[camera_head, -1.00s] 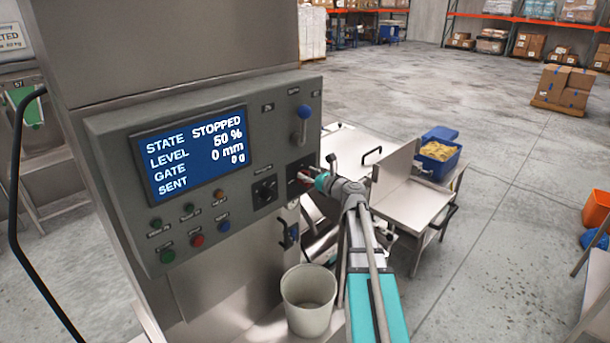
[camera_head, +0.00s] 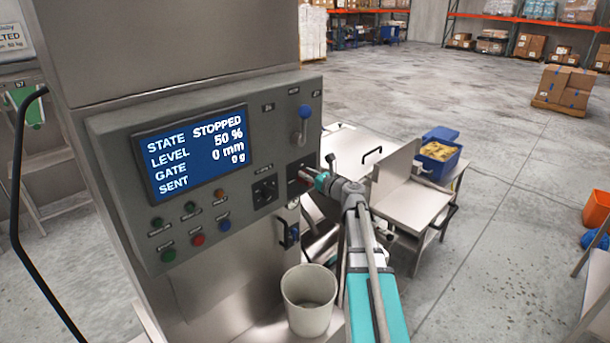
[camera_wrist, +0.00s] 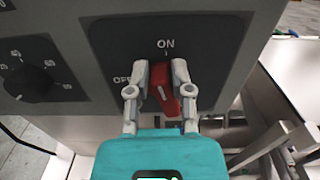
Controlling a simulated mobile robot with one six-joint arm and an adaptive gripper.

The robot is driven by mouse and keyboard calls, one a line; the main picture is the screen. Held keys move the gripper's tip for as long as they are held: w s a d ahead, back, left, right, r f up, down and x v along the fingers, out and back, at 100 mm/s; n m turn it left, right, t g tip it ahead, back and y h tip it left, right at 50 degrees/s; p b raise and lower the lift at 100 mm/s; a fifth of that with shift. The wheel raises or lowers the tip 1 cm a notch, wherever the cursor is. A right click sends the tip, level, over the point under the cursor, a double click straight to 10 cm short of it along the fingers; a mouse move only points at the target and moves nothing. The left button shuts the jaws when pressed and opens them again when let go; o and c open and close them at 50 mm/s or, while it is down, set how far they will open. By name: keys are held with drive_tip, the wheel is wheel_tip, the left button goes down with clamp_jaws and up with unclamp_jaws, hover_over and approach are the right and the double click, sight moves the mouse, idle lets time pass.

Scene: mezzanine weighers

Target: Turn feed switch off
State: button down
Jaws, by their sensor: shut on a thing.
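The feed switch is a red handle (camera_wrist: 162,92) on a dark plate, with ON printed above it and OFF to its upper left. Its top leans slightly left of the ON mark, toward OFF. My gripper (camera_wrist: 160,78) is shut on the handle, one grey finger on each side. In the head view, my gripper (camera_head: 312,179) reaches the lower right of the control panel (camera_head: 125,205) and mostly hides the switch. The OFF label is partly covered by the left finger.
The screen (camera_head: 190,153) reads STOPPED, level 50 %, gate 0 mm, sent 0 g. A black knob (camera_head: 264,190) sits left of the switch, a blue-knobbed lever (camera_head: 304,113) above it. A bucket (camera_head: 309,300) stands below. Steel tables (camera_head: 412,202) are to the right.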

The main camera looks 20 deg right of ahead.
sight(296, 178)
drive_tip(key=shift+w+d, duration=0.1)
drive_tip(key=shift+n, duration=0.6)
drive_tip(key=n, duration=0.3)
drive_tip(key=shift+a+f, duration=0.15)
drive_tip(key=shift+a, duration=0.2)
drive_tip(key=n, duration=0.3)
drive_tip(key=a+n+b, duration=0.1)
drive_tip(key=n, duration=0.1)
drive_tip(key=shift+s+f, duration=0.25)
drive_tip(key=shift+f, duration=0.15)
drive_tip(key=n, duration=0.5)
drive_tip(key=shift+s+a+f+b, duration=0.1)
drive_tip(key=shift+a+f+b, duration=0.1)
drive_tip(key=shift+f+b, duration=0.2)
drive_tip(key=shift+f+n+b, duration=0.2)
drive_tip(key=shift+n, duration=0.7)
drive_tip(key=shift+f+n+b, duration=0.15)
drive_tip(key=shift+n, duration=0.75)
